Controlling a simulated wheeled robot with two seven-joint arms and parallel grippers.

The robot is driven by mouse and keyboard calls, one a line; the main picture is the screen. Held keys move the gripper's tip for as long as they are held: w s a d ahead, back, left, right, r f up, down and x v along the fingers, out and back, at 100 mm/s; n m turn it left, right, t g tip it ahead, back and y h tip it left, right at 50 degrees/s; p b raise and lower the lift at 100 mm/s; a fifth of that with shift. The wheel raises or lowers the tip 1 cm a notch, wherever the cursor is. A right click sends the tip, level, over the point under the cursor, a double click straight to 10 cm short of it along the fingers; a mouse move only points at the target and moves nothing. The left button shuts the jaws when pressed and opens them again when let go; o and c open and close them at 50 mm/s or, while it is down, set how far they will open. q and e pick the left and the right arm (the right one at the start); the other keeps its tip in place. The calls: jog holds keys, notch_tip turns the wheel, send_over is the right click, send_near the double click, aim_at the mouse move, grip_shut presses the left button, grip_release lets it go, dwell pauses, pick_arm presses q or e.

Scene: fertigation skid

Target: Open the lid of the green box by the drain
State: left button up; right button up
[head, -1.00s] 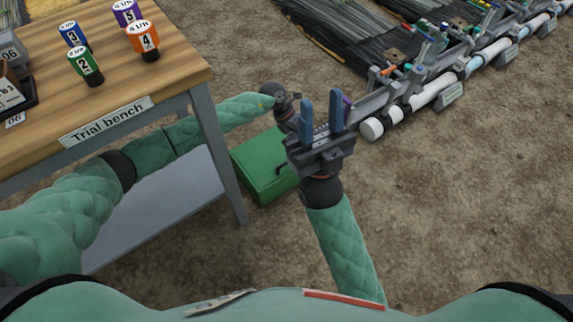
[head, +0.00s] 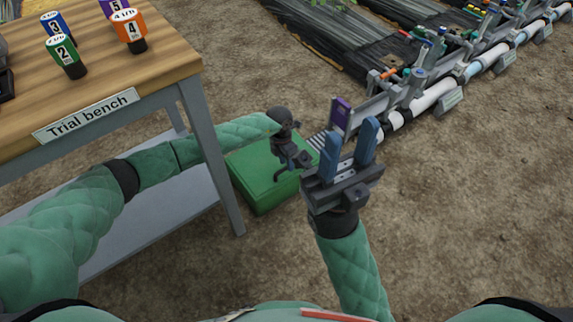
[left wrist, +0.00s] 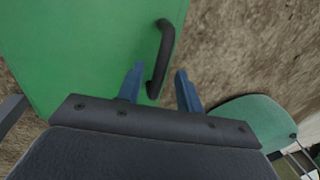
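The green box (head: 252,177) stands on the soil beside the bench leg, its lid down. Its dark bar handle (left wrist: 164,55) shows at the lid's edge in the left wrist view, where the green lid (left wrist: 75,45) fills the upper left. My left gripper (left wrist: 157,76) is open, and the handle lies between its two blue fingers in that picture; contact cannot be told. In the head view my left gripper (head: 290,156) is over the box's right side, its fingertips mostly hidden. My right gripper (head: 351,142) is open and empty, fingers up, right of the box.
The trial bench (head: 120,75) stands at left with numbered bottles on top; its leg (head: 212,150) is close to the box and my left arm. The white pipe row (head: 440,95) with valves runs to the upper right. Bare soil (head: 470,220) is clear at right.

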pick_arm(q)
jog(key=shift+s+d+f, duration=0.1)
jog(key=shift+f, duration=0.35)
grip_shut()
jog(key=shift+r, duration=0.1)
